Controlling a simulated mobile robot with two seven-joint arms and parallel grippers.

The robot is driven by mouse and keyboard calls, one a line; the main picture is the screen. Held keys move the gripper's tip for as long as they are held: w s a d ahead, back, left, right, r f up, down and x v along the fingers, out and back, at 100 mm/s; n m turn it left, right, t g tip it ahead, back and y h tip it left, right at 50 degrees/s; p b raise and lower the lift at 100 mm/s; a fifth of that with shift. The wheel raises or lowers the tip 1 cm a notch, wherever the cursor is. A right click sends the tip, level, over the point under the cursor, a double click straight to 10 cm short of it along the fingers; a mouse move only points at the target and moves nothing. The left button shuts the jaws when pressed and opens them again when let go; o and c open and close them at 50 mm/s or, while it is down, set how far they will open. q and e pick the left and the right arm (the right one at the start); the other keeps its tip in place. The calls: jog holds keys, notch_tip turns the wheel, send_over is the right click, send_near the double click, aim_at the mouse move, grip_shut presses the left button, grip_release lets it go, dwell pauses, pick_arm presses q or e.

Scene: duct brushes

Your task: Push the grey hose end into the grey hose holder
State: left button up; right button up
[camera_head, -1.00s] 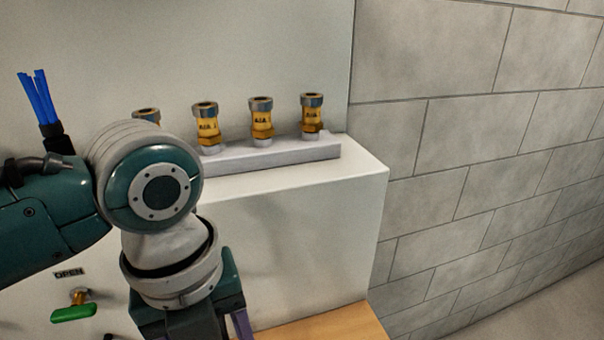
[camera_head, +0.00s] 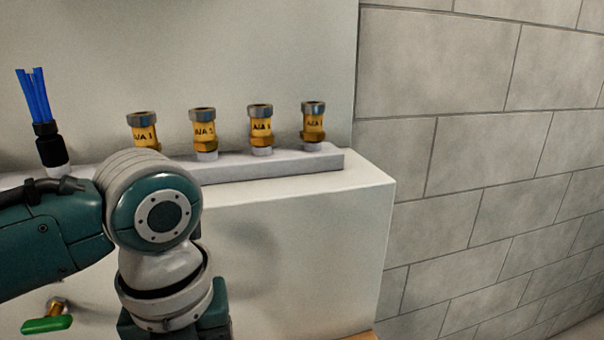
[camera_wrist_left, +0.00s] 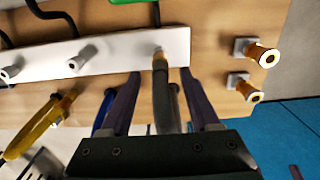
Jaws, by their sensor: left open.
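In the left wrist view a grey hose (camera_wrist_left: 166,108) with a brass-coloured end (camera_wrist_left: 160,66) lies between the two fingers of my left gripper (camera_wrist_left: 160,76). The fingers are open, one on each side of the hose, with visible gaps. The tip of the hose end meets a white strip (camera_wrist_left: 120,48) on a wooden board; I cannot tell how deep it sits. A pale socket (camera_wrist_left: 80,60) on the strip stands empty to its left. Which socket is the grey holder I cannot tell. In the head view only my left arm shows; its fingers are out of frame.
A yellow hose end (camera_wrist_left: 42,125) hangs at the left of the wrist view. Two brass fittings (camera_wrist_left: 258,54) stick out at its right. In the head view several brass fittings (camera_head: 262,128) and a blue brush (camera_head: 38,105) stand on a ledge above a green-handled valve (camera_head: 48,324).

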pick_arm(q)
notch_tip(320, 180, down, 5)
jog(key=b, duration=0.3)
jog(key=shift+f+b, duration=0.2)
jog(key=shift+b, duration=0.2)
jog(key=shift+f+b, duration=0.3)
jog(key=shift+f, duration=0.3)
jog(key=shift+r+p, duration=0.1)
jog(key=shift+p, duration=0.3)
jog(key=shift+c, duration=0.4)
grip_shut()
dwell(0.3)
jog(key=shift+r, duration=0.1)
dwell(0.9)
